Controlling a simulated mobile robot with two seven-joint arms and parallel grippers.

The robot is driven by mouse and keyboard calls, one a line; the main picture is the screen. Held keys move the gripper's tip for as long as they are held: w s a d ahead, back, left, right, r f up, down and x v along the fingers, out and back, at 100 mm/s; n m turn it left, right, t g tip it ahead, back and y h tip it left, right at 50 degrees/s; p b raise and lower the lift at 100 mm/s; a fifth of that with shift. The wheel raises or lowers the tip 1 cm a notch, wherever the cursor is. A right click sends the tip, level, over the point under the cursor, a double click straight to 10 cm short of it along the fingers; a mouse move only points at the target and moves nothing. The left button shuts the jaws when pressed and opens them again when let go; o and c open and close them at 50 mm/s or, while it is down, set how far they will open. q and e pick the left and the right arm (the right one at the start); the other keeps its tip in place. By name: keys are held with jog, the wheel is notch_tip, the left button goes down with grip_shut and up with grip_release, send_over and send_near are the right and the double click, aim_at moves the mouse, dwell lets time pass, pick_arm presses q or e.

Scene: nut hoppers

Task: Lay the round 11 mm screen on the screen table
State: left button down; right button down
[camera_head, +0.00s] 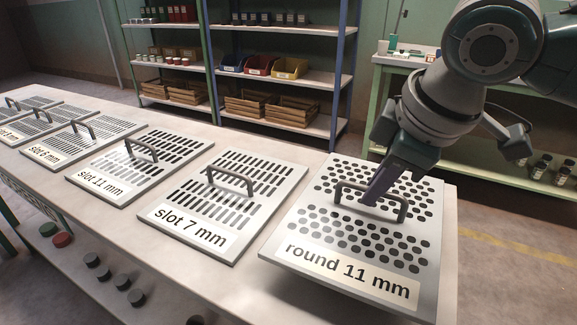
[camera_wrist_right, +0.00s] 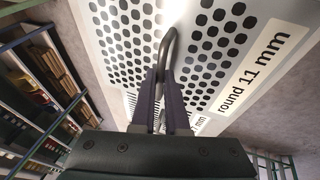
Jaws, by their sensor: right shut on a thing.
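The round 11 mm screen (camera_head: 350,225) is a grey plate with round holes, a bar handle and a printed label, at the right end of the bench in the head view. It also shows in the right wrist view (camera_wrist_right: 205,20). My right gripper (camera_head: 373,197) is shut on its handle. The screen looks tilted, its front corner near or past the bench edge; I cannot tell whether it touches the bench. The long pale bench (camera_head: 215,278) carries the screens; whether it is the screen table I cannot tell. My left gripper is not in view.
The slot 7 mm screen (camera_head: 226,203) lies just left of the round one, then the slot 11 mm screen (camera_head: 140,165) and the slot 6 mm screen (camera_head: 82,138). Black and red knobs line the bench front. Shelves with bins (camera_head: 262,67) stand behind.

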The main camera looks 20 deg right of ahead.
aim_at(370, 212)
notch_tip(370, 212, down, 5)
jog(key=shift+r+b, duration=0.2)
jog(key=shift+b, duration=0.5)
jog(key=shift+r, duration=0.1)
jog(key=c, duration=1.4)
grip_release()
jog(key=o, duration=0.5)
